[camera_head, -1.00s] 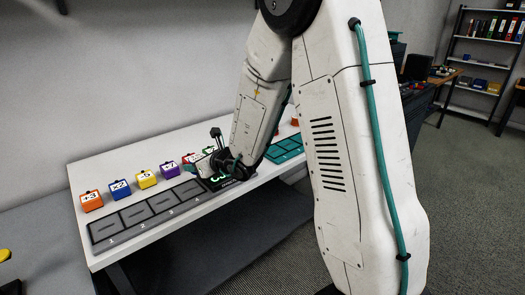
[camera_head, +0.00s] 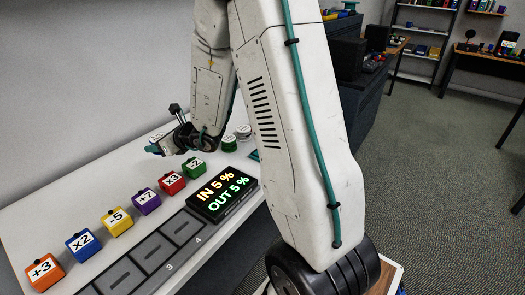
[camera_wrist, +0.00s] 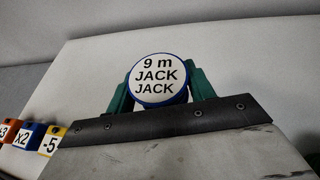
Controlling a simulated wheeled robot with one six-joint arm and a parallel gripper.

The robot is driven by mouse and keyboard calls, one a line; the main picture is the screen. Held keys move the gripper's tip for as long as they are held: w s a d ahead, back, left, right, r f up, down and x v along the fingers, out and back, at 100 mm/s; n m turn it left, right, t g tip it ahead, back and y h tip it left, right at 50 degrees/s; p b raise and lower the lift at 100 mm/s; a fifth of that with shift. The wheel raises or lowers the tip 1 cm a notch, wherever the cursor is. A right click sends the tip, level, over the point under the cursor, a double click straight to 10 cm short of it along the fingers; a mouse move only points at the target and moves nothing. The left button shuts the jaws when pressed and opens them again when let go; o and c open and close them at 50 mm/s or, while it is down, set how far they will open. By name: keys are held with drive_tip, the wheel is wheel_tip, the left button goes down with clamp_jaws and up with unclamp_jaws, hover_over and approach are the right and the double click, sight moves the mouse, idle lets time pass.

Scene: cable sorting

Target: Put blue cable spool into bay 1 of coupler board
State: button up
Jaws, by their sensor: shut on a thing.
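My gripper (camera_head: 160,148) is raised above the white table, beyond the row of blocks. It is shut on the blue cable spool (camera_wrist: 160,80), whose blue rim and white top reading "9 m JACK JACK" show between green fingers in the wrist view. In the head view the spool is hard to make out. A dark grey board with numbered bays (camera_head: 128,262) lies along the table's front; numbers 3 and 4 show, and its near end is cut off. A sliver of a teal board (camera_head: 254,156) shows beside my arm. I cannot tell which is the coupler board.
A row of coloured blocks, from orange (camera_head: 44,270) to green (camera_head: 194,168), stands behind the grey board. A black display (camera_head: 222,194) reads "IN 5 % OUT 5 %". Two white-topped spools (camera_head: 229,143) stand behind it. The table's back strip is clear.

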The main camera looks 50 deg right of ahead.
drive_tip(key=shift+h, duration=0.3)
drive_tip(key=s+d, duration=0.2)
drive_tip(key=d, duration=0.2)
drive_tip(key=s+d, duration=0.2)
drive_tip(key=d, duration=0.2)
drive_tip(key=s+d, duration=0.2)
drive_tip(key=d, duration=0.3)
drive_tip(key=shift+s+d+f, duration=0.1)
drive_tip(key=shift+s+f, duration=0.1)
drive_tip(key=shift+s, duration=0.05)
drive_tip(key=s+d, duration=0.4)
drive_tip(key=s, duration=0.1)
drive_tip(key=s+d, duration=0.4)
drive_tip(key=s, duration=0.2)
drive_tip(key=s+d+f, duration=0.1)
drive_tip(key=s+d, duration=0.3)
drive_tip(key=s, duration=0.2)
drive_tip(key=shift+d, duration=0.1)
drive_tip(key=s, duration=0.4)
drive_tip(key=s+d, duration=0.1)
drive_tip(key=s, duration=0.3)
drive_tip(key=s+d, duration=0.1)
drive_tip(key=s, duration=0.3)
drive_tip(key=shift+f, duration=0.4)
drive_tip(key=w, duration=0.5)
drive_tip(key=w+f, duration=0.1)
drive_tip(key=w, duration=0.9)
drive_tip(key=shift+w+d+f, duration=0.25)
drive_tip(key=shift+d+f, duration=0.05)
drive_tip(key=shift+f, duration=1.7)
